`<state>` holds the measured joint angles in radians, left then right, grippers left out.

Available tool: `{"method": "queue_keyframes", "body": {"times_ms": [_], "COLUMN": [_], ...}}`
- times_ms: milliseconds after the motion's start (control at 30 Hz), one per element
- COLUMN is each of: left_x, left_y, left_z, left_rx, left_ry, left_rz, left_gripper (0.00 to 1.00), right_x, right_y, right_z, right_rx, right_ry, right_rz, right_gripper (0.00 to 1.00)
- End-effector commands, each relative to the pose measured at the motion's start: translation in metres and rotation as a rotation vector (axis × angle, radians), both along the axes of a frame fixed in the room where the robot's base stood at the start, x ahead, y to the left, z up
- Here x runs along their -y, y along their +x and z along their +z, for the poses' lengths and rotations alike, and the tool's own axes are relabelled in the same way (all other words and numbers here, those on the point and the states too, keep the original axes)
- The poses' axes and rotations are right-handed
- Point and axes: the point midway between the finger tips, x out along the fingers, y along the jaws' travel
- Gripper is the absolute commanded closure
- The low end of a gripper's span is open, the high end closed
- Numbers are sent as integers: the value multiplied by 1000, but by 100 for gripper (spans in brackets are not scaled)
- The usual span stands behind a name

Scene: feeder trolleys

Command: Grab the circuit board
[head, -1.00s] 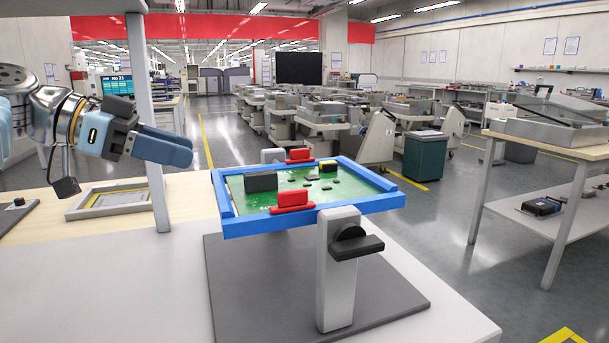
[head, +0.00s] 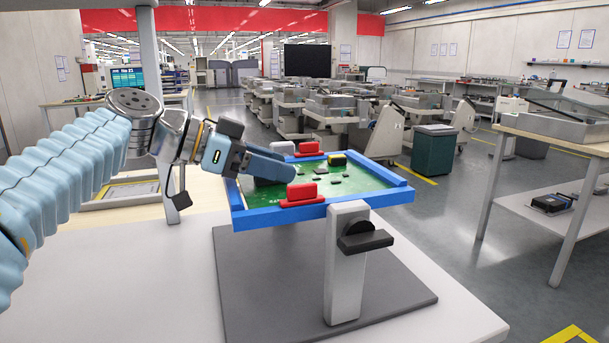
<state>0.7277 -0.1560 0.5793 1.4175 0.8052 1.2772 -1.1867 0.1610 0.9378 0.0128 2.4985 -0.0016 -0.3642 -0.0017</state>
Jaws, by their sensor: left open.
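The green circuit board (head: 345,183) lies in a blue frame (head: 298,216) on a grey stand above the table. Dark components sit on the board, and a red clamp (head: 301,194) stands at the near edge with another red clamp (head: 308,149) at the far edge. My left gripper (head: 290,168) is over the left part of the board, fingers pointing right. It is open and holds nothing that I can see. It hides the board's left part; I cannot tell whether the fingers touch anything there. My right gripper is not in view.
The stand's grey post (head: 346,275) with a black knob (head: 365,241) rises in front of the frame from a dark base plate (head: 270,290). A vertical post (head: 162,110) stands behind my left arm. The white table is clear at front left.

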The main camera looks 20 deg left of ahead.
Motion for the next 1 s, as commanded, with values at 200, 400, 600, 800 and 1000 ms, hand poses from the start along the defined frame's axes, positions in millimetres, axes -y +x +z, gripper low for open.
{"method": "queue_keyframes", "body": {"times_ms": [200,400,600,800,1000], "left_x": [0,0,0,0,1], "left_y": [0,0,0,0,-1], "left_z": [0,0,0,1,25], "left_rx": [1,1,1,2,5], "left_ry": [1,1,1,0,1], "left_rz": [0,0,0,-1,-3], "left_gripper": [54,85,100,100,100], "right_x": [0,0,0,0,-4], "right_y": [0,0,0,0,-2], "right_z": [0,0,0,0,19], "right_rx": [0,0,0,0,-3], "right_ry": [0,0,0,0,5], "right_rz": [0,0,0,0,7], "right_gripper": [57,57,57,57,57]}}
